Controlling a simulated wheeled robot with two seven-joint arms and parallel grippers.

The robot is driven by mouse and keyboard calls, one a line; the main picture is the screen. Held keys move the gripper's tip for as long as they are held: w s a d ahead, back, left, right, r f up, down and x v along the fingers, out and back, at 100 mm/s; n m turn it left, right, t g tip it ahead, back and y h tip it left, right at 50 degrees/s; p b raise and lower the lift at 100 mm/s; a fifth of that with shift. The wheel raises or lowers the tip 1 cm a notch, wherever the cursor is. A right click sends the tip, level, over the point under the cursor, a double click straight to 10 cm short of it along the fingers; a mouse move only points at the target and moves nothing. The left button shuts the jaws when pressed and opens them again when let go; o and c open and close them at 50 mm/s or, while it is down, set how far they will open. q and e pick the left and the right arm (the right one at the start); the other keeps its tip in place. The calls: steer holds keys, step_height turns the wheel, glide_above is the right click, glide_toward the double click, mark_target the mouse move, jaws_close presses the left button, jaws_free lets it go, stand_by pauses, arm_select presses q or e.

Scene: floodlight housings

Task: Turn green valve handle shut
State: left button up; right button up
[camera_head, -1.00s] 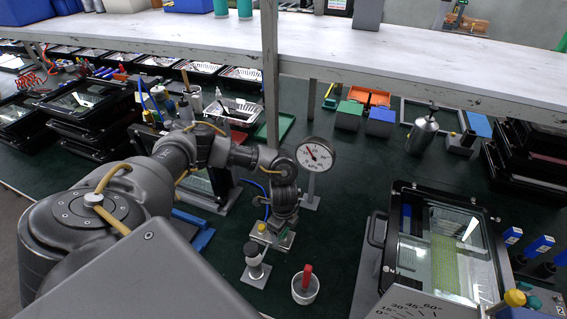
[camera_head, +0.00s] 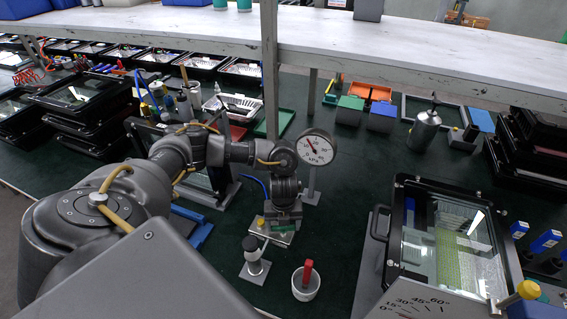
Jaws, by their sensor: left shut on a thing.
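My left arm comes in from the left, and its gripper (camera_head: 282,218) points down over a small metal valve plate (camera_head: 284,238) on the green bench. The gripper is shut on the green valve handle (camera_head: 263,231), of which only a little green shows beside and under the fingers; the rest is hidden. A yellow knob (camera_head: 261,222) sits just left of the fingers. A round pressure gauge (camera_head: 316,148) with a red needle stands upright just behind and right of the gripper. My right gripper is not in view.
A black-and-white knobbed fixture (camera_head: 254,258) and a white cup with a red handle (camera_head: 306,280) stand close in front. A floodlight housing (camera_head: 446,243) lies at right. A shelf post (camera_head: 269,70) rises behind.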

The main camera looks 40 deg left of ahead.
arm_select(q)
steer(key=shift+m+b, duration=1.15)
steer(key=shift+m, duration=1.15)
steer(key=o, duration=1)
step_height(320, 180, up, 11)
steer(key=shift+f+p, duration=0.1)
steer(key=shift+p, duration=0.75)
